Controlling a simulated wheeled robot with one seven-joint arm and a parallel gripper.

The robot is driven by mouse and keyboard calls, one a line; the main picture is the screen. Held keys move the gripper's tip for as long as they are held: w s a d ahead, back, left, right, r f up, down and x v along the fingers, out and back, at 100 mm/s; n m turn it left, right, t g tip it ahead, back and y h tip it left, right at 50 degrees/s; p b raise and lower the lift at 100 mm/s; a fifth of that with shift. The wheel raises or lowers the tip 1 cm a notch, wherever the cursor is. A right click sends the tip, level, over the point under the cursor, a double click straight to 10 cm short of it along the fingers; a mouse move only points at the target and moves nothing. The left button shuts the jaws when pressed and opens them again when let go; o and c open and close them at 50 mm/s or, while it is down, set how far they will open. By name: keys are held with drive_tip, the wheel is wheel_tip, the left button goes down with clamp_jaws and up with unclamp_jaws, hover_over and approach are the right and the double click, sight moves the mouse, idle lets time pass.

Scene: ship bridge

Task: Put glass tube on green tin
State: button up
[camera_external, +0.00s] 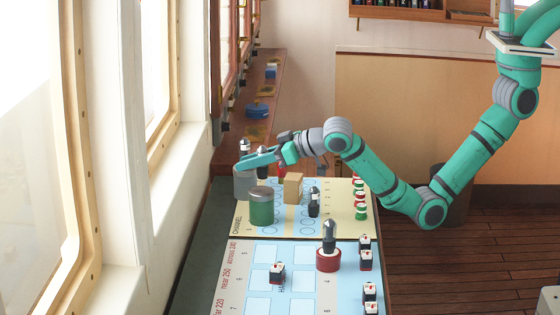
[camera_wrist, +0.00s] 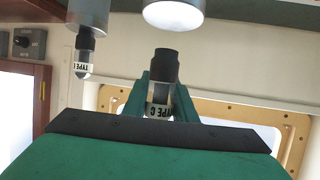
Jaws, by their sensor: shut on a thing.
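My gripper (camera_external: 258,160) is shut on a glass tube (camera_external: 262,171) with a black base. In the wrist view, which looks upside down, the held tube (camera_wrist: 161,92) is gripped between both fingers and its label reads TYPE C. The green tin (camera_external: 261,208) stands on the chart table, just below the held tube. A small gap seems to separate the tube's base from the tin top. A pale round tin top (camera_wrist: 172,14) faces the tube's black end in the wrist view; it is probably the green tin, though no green shows there.
A grey tin (camera_external: 242,186) stands close behind the green tin, bearing another labelled tube (camera_wrist: 84,50). A tan block (camera_external: 293,188) and a dark tube (camera_external: 314,202) stand to the right. A red tin (camera_external: 328,261) bears a tube nearer the camera. The window wall is at left.

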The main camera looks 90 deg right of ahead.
drive_tip(key=shift+w+f, duration=0.2)
drive_tip(key=shift+f, duration=1.55)
drive_tip(key=shift+f, duration=0.15)
drive_tip(key=o, duration=1)
drive_tip(key=shift+s+a+r, duration=0.1)
drive_tip(key=shift+r, duration=0.1)
drive_tip(key=v, duration=1.1)
drive_tip(key=shift+s+a+r, duration=0.1)
drive_tip(key=shift+s+r, duration=0.1)
drive_tip(key=shift+s, duration=0.15)
